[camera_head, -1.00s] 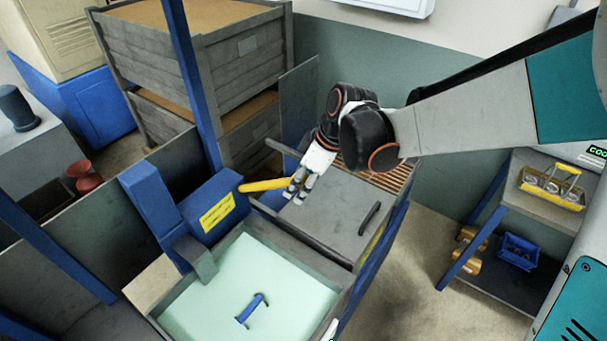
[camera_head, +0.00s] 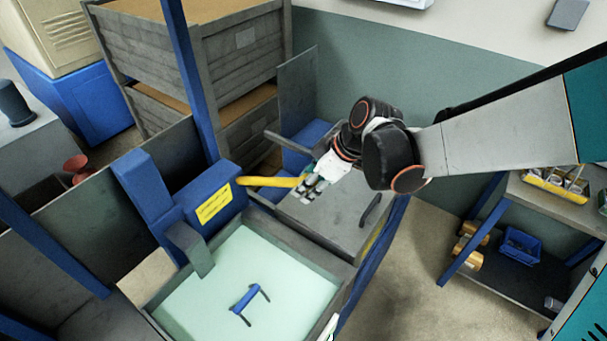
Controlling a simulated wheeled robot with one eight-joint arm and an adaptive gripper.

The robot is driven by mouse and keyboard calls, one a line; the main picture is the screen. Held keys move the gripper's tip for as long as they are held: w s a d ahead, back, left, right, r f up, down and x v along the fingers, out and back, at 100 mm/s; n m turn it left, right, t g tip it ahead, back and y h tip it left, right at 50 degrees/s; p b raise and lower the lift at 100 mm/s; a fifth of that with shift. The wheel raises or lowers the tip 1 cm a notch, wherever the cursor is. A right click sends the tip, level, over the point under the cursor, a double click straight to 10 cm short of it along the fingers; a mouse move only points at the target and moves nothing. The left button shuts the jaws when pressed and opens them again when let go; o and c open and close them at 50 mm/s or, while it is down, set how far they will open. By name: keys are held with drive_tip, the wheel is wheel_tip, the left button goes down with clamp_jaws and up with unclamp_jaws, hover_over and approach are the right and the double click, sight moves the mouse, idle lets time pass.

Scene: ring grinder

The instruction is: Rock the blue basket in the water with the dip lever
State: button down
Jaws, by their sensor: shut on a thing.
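The blue basket sits in the pale green water of the tank (camera_head: 205,320); only its blue handle (camera_head: 246,297) shows above the surface. The dip lever (camera_head: 268,182) is a yellow bar reaching right from the blue housing (camera_head: 212,205) behind the tank. My gripper (camera_head: 306,189) is shut on the lever's free right end, above the grey lid. Its fingers partly hide that end of the lever.
A grey lid with a dark handle (camera_head: 370,211) lies right of the tank. A blue post (camera_head: 190,80) rises behind the housing. Wooden crates (camera_head: 240,60) stand at the back. A shelf at right holds a yellow basket (camera_head: 556,184) and a blue bin (camera_head: 520,244).

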wheel_tip(320, 180, down, 7)
drive_tip(key=s+d+y+b, duration=0.1)
drive_tip(key=d+b, duration=0.1)
drive_tip(key=b, duration=0.3)
drive_tip(key=shift+s+d+t, duration=0.3)
drive_tip(key=shift+d, duration=0.05)
drive_tip(key=c, duration=1)
unclamp_jaws()
drive_tip(key=shift+r, duration=0.15)
drive_tip(key=v, duration=1.1)
drive_tip(key=shift+d+r, duration=0.3)
